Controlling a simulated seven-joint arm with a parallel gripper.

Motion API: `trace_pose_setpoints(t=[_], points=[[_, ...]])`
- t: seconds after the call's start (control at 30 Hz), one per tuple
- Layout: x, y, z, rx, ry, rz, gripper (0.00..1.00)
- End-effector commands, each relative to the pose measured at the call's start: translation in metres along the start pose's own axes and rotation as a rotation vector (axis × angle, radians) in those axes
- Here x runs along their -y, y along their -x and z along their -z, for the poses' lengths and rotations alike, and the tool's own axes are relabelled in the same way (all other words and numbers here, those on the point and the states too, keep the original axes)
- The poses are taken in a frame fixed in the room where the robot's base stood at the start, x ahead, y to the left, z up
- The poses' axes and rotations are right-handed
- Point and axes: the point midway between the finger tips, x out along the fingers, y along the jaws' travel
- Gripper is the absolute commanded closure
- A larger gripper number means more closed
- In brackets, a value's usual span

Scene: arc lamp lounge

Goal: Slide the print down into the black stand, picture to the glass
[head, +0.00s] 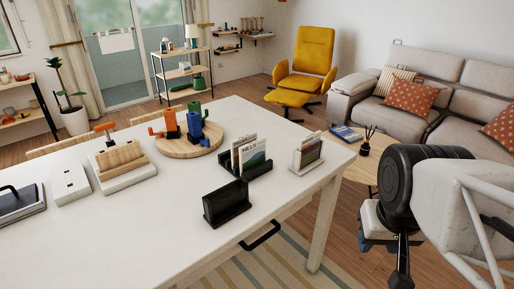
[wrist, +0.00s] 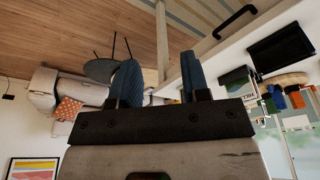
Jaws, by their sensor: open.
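A black stand (head: 227,203) with an upright dark panel stands near the table's front edge; it also shows in the wrist view (wrist: 282,48). Behind it, a low black rack (head: 262,169) holds upright cards, including a green and white print (head: 253,156) with dark lettering. A white holder (head: 297,166) to the right bears another small picture (head: 310,153). I cannot tell from these views which side of the stand has glass. My gripper (wrist: 160,62) is open and empty, its two blue fingers apart. It is off the table's right side, away from the stand and prints.
The white table (head: 130,235) carries a round wooden board (head: 176,148) with orange and blue items, a wooden block on a white base (head: 121,163), and a white box (head: 70,184). A low round table (head: 362,172) and a sofa (head: 455,125) stand to the right.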

Motion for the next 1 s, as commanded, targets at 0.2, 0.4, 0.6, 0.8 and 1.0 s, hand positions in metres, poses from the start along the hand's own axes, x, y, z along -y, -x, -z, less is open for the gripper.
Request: trace_pose_setpoints(t=[0.2, 0.4, 0.6, 0.8, 1.0], points=[[0.001, 0.001, 0.004, 0.002, -0.004, 0.001, 0.57], [0.006, 0.004, 0.024, 0.012, -0.033, 0.004, 0.57], [0.016, 0.008, 0.065, 0.032, -0.092, 0.008, 0.57], [0.032, 0.009, 0.114, 0.055, -0.167, 0.01, 0.57], [0.052, 0.005, 0.163, 0.077, -0.241, 0.009, 0.57]])
